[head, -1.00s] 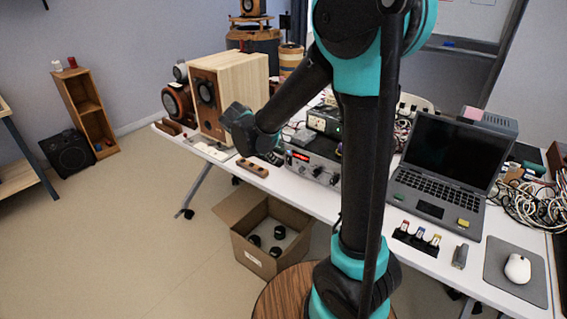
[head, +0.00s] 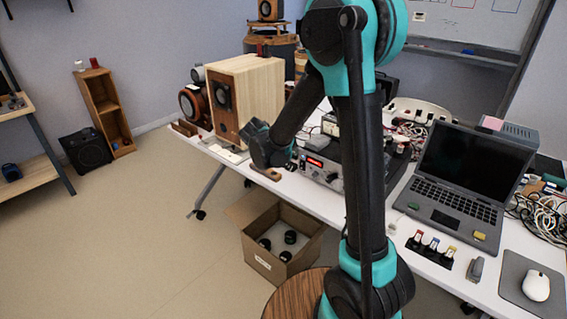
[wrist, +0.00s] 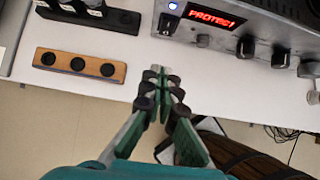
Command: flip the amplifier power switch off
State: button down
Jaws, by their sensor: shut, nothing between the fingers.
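The amplifier (wrist: 222,40) is a silver-grey box on the white table, with a red display (wrist: 212,19) reading "PROTECT" and several dark knobs. It also shows in the head view (head: 322,172). A small lit blue-white lamp (wrist: 173,5) is at its left front. Just below it is a small dark switch-like part (wrist: 168,23); its position is hard to tell. My gripper (wrist: 156,72) is shut and empty, in front of the amplifier's left end and apart from it. In the head view my gripper is mostly hidden by my wrist.
A wooden block with three holes (wrist: 79,66) lies left of my gripper near the table edge. A black holder (wrist: 95,14) is behind it. A wooden speaker (head: 245,93), a laptop (head: 470,175) and a mouse (head: 537,286) share the table. An open box (head: 283,240) stands on the floor.

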aim_at(301, 166)
jog(key=x, duration=0.4)
jog(key=shift+w+d+f, duration=0.2)
jog(key=shift+w+d, duration=0.05)
jog(key=shift+d, duration=0.05)
jog(key=shift+w+d, duration=0.75)
jog(key=shift+w+d+f, duration=0.15)
jog(key=shift+w+d, duration=0.25)
jog(key=shift+w, duration=0.05)
jog(key=shift+w+d+f, duration=0.15)
jog(key=shift+d, duration=0.05)
jog(key=shift+r, duration=0.85)
